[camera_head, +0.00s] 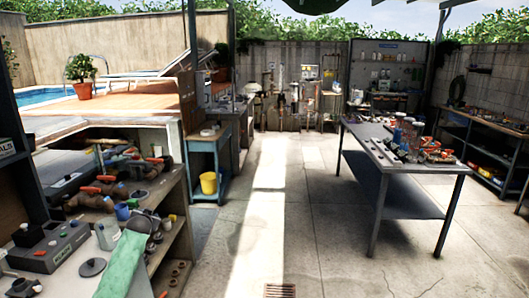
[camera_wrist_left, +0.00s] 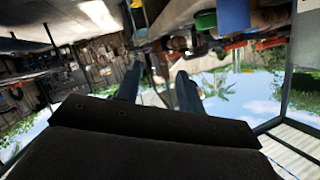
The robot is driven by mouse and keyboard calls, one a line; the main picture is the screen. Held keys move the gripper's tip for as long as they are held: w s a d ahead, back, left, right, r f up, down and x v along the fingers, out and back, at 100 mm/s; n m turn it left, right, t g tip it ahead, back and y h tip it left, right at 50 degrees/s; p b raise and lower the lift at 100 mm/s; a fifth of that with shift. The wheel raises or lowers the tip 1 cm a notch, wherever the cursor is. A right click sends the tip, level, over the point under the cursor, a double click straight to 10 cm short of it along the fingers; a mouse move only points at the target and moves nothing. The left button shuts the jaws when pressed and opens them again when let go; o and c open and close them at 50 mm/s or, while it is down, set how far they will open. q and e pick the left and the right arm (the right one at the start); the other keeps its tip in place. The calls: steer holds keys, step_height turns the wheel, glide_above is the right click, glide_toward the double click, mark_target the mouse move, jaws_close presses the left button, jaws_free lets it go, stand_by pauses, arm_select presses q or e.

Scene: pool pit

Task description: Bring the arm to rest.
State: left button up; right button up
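My left gripper (camera_wrist_left: 159,74) shows in the left wrist view. Its two dark fingers stand apart, with nothing seen held between them. That view is upside down, with sky and plants low in the picture and shelves of tools near the top. Neither of my arms shows in the head view. My right gripper is in no frame.
A cluttered workbench (camera_head: 173,198) with valves, a grey box and a green cloth (camera_head: 122,264) stands close on the left. A blue metal table (camera_head: 358,133) with pipe parts stands on the right. A yellow bucket (camera_head: 208,184) is on a side stand. The concrete floor (camera_head: 300,215) between is clear.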

arm_select(q)
steer(key=s+d+f+g+h, duration=0.15)
steer(key=s+d+f, duration=0.35)
steer(key=s+f, duration=0.75)
steer(key=s+d+f+g, duration=0.35)
steer(key=s+f, duration=0.35)
steer(key=f, duration=1)
steer(key=s+d+f+g+h, duration=0.1)
steer(key=s+d+f, duration=0.5)
steer(key=s+f, duration=0.65)
steer(key=s+d+f+g, duration=0.2)
steer(key=s+d+f, duration=0.2)
steer(key=s+f, duration=0.4)
steer(key=s+d+f+g+h, duration=0.1)
steer(key=s+d+f, duration=0.4)
steer(key=s, duration=1.5)
steer(key=s+d+f+g, duration=0.3)
steer(key=s+d+f, duration=0.1)
steer(key=s+f, duration=0.7)
steer(key=s+b, duration=0.1)
steer(key=s, duration=0.2)
steer(key=shift+s+d+f, duration=0.2)
steer(key=shift+s, duration=0.2)
steer(key=shift+h, duration=0.25)
